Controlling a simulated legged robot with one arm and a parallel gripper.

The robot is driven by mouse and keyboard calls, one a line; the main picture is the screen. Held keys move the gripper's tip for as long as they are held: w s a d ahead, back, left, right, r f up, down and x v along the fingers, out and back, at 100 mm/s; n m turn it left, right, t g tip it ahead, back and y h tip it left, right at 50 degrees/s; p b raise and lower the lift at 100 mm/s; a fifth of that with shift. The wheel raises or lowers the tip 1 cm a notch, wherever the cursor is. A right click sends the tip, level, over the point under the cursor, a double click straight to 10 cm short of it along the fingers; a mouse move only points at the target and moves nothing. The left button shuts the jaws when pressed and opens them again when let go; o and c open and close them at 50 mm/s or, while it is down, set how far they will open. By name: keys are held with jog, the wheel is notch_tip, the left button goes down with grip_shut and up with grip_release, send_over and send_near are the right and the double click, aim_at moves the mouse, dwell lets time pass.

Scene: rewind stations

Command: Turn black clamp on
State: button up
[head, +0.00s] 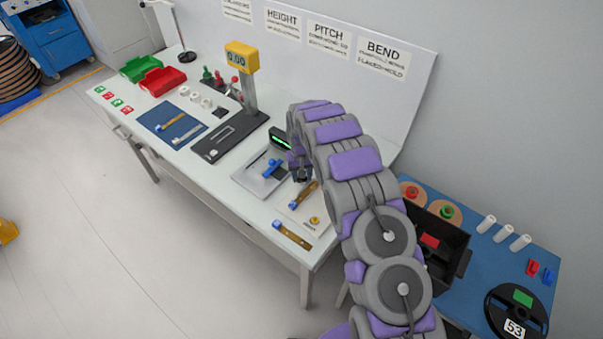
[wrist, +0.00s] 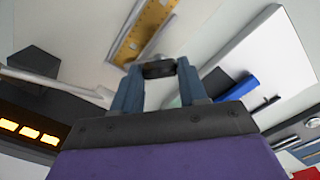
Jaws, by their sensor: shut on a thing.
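My gripper (wrist: 158,70) is shut on a small dark piece, likely the black clamp (wrist: 157,69), held between its two blue fingers in the wrist view. A brass-coloured strip with holes (wrist: 143,30) lies just beyond the fingertips, with a pale rod beside it. In the head view my gripper (head: 304,175) is low over the right end of the white bench, above a board with a brass strip (head: 303,194). The arm hides part of this spot. I cannot tell the clamp's on or off position.
A grey plate with a blue clamp (head: 272,168) and a small lit display (head: 281,141) stand close on the left. A dark stand with a yellow readout (head: 241,57) is farther left. Another brass strip (head: 292,235) lies near the bench's front edge. A blue table (head: 470,270) stands at right.

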jog(key=m, duration=0.4)
jog(key=shift+m+p, duration=0.3)
jog(key=shift+p, duration=0.05)
jog(key=shift+m+p, duration=0.35)
jog(key=shift+m, duration=2.15)
jog(key=o, duration=1.1)
jog(key=shift+a, duration=0.15)
jog(key=shift+c, duration=0.2)
jog(key=shift+r, duration=0.5)
notch_tip(320, 180, up, 16)
jog(key=p, duration=0.1)
jog(key=shift+r, duration=0.15)
